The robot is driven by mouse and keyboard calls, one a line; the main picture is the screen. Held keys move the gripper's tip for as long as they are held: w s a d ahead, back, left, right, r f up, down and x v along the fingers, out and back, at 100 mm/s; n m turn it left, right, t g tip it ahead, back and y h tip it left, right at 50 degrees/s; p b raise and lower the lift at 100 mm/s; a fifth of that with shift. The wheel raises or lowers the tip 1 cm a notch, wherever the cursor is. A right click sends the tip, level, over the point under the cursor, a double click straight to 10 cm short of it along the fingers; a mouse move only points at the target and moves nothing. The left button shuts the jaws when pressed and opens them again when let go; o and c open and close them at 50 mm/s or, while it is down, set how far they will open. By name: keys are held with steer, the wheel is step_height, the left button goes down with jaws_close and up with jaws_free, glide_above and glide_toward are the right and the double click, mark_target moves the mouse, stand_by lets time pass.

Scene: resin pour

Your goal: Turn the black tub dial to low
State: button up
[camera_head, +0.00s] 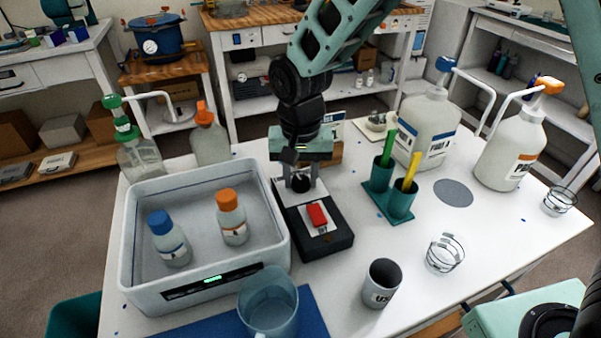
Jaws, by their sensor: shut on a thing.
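The black dial (300,183) is a round knob on a pale plate at the back of a black control box (330,243). The box stands against the right side of the white tub (128,262). My gripper (299,174) points straight down over the dial and is shut on it. The fingers and palm hide much of the dial, so its pointer and any low mark cannot be read. A red switch (317,214) sits on a white plate at the front of the box. The tub's front panel has a lit green display (212,278).
Blue-capped (170,240) and orange-capped (232,219) bottles stand in the tub. A clear pitcher (268,305), grey cup (381,285) and clear cups (445,254) are in front. A teal holder (388,203) with green and yellow sticks stands close right of the box.

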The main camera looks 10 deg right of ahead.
mark_target(300, 180)
steer(key=n+p, duration=0.2)
steer(key=n, duration=0.2)
steer(key=shift+r+n, duration=0.15)
steer(key=shift+n, duration=0.15)
steer(key=shift+w+n+p, duration=0.1)
steer(key=shift+n+p, duration=1.1)
steer(key=shift+n, duration=1.1)
steer(key=o, duration=1)
step_height(300, 180, up, 17)
steer(key=shift+r, duration=0.1)
